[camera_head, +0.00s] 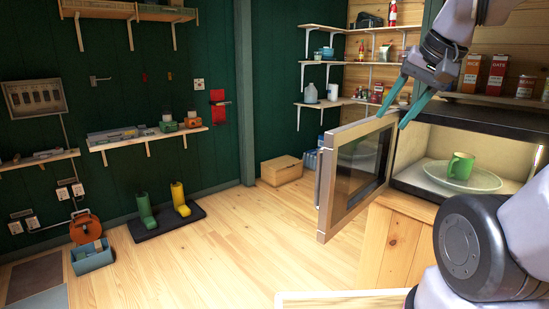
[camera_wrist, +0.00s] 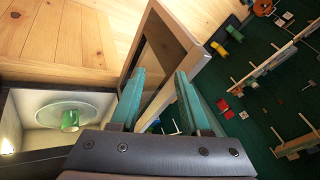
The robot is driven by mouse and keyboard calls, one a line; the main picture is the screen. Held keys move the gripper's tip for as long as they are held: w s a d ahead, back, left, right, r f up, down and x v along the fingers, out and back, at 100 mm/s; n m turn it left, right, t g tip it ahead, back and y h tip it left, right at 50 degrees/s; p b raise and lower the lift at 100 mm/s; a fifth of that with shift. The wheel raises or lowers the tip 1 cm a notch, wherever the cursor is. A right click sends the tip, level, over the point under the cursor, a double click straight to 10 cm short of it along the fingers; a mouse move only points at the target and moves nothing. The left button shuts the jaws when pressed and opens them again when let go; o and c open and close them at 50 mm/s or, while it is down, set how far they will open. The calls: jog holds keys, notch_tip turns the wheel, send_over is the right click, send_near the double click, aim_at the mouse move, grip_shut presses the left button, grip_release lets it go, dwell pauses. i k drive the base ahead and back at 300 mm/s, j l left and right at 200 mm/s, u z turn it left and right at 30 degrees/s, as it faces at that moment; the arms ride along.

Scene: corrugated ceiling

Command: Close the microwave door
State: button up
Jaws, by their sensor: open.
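The microwave (camera_head: 470,118) stands at the right on a wooden cabinet. Its door (camera_head: 331,190) is wide open and swung out to the left; the door also shows in the wrist view (camera_wrist: 193,50). Inside the lit cavity, a green mug (camera_head: 461,165) stands on a glass plate (camera_head: 433,168). In the wrist view the mug (camera_wrist: 70,121) is at the lower left. My gripper (camera_head: 394,104) is open, with teal fingers pointing down near the door's top edge. In the wrist view my gripper (camera_wrist: 161,88) has its fingers apart, overlapping the door in the picture. Whether they touch it is unclear.
The wooden cabinet (camera_head: 390,245) is under the microwave. Wall shelves (camera_head: 345,102) are at the back. A wooden box (camera_head: 281,170) sits on the floor.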

aim_at(357, 157)
jog(key=z, duration=0.5)
jog(key=i+j+z, duration=0.15)
jog(key=j+z, duration=1)
jog(key=j, duration=1.35)
jog(key=k, duration=0.85)
